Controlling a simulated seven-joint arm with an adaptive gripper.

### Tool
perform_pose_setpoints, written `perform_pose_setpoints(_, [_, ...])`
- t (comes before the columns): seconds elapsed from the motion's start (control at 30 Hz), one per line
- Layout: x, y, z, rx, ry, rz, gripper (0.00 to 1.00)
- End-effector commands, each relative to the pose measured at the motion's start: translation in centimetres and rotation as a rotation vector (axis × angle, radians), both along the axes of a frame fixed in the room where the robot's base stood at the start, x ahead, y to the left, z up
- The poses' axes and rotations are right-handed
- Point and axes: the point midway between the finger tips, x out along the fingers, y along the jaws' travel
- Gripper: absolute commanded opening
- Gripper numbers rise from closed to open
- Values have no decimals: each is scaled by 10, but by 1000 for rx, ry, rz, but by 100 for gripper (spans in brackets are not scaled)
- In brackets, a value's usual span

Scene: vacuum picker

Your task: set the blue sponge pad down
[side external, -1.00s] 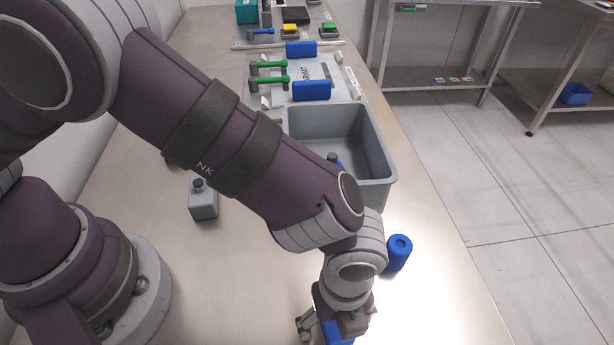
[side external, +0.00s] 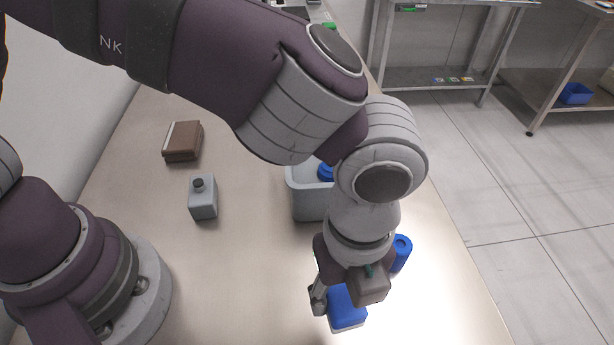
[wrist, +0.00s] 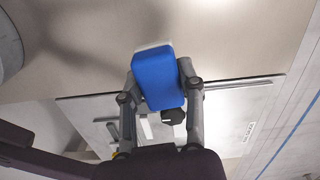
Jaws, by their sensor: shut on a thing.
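The blue sponge pad (side external: 345,309) is a blue block with a pale layer on its underside. My gripper (side external: 334,297) is shut on it, near the front end of the table in the side view. In the wrist view, the pad (wrist: 158,78) sits between the two fingers of my gripper (wrist: 160,85), with the pale layer at its far end. The pad seems to be held above the surface, but I cannot tell the exact gap.
A blue cylinder (side external: 402,252) stands right of my wrist. A grey bin (side external: 308,203) is partly hidden behind my arm. A grey bottle (side external: 203,198) and a brown box (side external: 183,141) stand left. In the wrist view, a flat board (wrist: 85,112) lies beyond my gripper.

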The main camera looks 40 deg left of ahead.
Motion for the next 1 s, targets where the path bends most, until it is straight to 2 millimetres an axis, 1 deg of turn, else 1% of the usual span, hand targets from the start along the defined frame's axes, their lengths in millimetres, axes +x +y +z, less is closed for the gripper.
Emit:
perform_pose_setpoints(0.03, [0,-1,8,-3,-3,0,11])
perform_pose_setpoints(0.17, [1,-1,31,-3,-3,0,11])
perform_pose_setpoints(0.2, [1,-1,40,-5,-4,0,11])
perform_pose_setpoints(0.37, [0,0,69,-3,-3,-1,11])
perform_pose_setpoints(0.57, [32,23,68,1,1,161,11])
perform_pose_setpoints(0.67, [51,40,68,1,2,263,11])
perform_pose_setpoints(0.77, [74,64,68,1,1,395,11])
perform_pose_setpoints(0.87, [99,98,68,0,0,563,11])
perform_pose_setpoints(0.9, [108,114,68,0,1,639,11])
perform_pose_setpoints(0.97, [121,142,67,0,1,761,11])
perform_pose_setpoints(1.0, [129,162,67,0,1,844,11])
